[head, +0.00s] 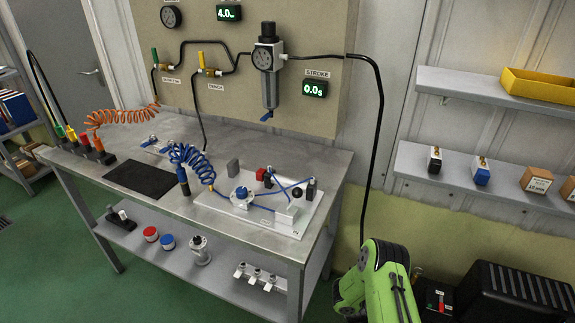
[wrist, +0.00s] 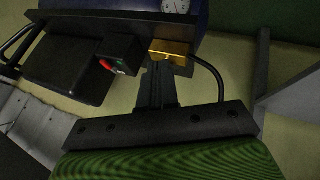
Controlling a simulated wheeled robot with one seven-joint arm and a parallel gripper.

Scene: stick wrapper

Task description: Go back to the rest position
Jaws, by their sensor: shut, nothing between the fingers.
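My gripper (wrist: 157,72) shows in the wrist view as two dark fingers side by side, shut and empty, reaching up from a dark palm bar. Their tips are near a brass-coloured block in the picture; I cannot tell the gap. In the head view my green arm is folded low at the bottom right, beside the workbench (head: 262,142). My gripper cannot be made out there.
The bench bears a white fixture plate (head: 216,208) and coiled hoses. A black case (head: 515,293) stands right of my arm. Wall shelves (head: 475,184) are at the right. The wrist view shows a blue tank (wrist: 115,4), a black box (wrist: 118,52) and the brass block (wrist: 170,47).

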